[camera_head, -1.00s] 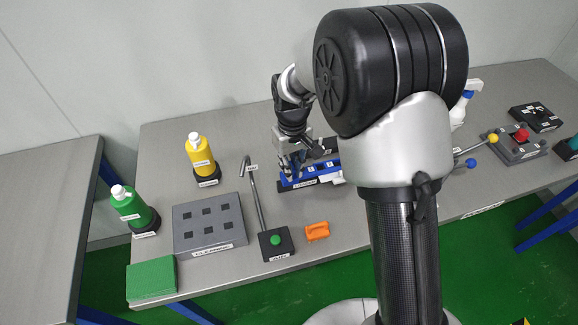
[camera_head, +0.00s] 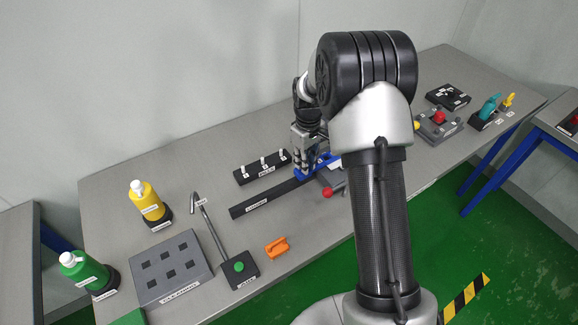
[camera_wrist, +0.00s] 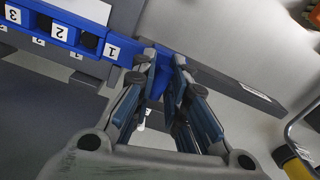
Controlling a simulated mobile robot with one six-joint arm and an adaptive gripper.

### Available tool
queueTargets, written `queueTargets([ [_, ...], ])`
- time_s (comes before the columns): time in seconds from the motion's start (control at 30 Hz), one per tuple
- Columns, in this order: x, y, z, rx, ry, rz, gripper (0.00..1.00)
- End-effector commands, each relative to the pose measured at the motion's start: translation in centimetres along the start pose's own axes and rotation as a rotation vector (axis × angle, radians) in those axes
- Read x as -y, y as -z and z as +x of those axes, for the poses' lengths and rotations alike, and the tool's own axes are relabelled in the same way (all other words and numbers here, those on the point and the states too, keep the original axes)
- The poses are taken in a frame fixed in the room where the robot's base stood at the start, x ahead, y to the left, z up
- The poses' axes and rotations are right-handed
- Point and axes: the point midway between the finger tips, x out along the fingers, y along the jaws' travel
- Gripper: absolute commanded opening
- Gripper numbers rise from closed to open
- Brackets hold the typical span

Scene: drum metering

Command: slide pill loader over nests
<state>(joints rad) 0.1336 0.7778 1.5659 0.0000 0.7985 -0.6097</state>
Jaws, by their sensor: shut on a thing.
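The blue pill loader (camera_head: 322,166) shows in the head view at the right part of a long dark rail (camera_head: 262,199), largely hidden by my arm. My gripper (camera_wrist: 164,75) is shut on the loader's end beside number 1. In the head view my gripper (camera_head: 308,158) is partly hidden. A grey body (camera_wrist: 50,75) lies beside the loader in the wrist view; I cannot make out the nests there.
A black block with white pegs (camera_head: 252,173) stands behind the rail. A red ball knob (camera_head: 327,192) is close in front of the loader. A bent rod (camera_head: 214,229), orange piece (camera_head: 277,247), grey block with square recesses (camera_head: 192,279) and yellow bottle (camera_head: 147,199) stand left.

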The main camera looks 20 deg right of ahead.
Motion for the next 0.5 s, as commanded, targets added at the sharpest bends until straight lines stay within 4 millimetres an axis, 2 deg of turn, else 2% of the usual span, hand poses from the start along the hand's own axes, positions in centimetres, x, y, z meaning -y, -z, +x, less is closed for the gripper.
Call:
queueTargets([
  [0.2, -1.9, -0.3, -0.1, -0.002, -0.003, -0.003, 0.00],
  [0.5, -2.4, -0.3, -0.1, -0.003, -0.005, -0.004, 0.00],
])
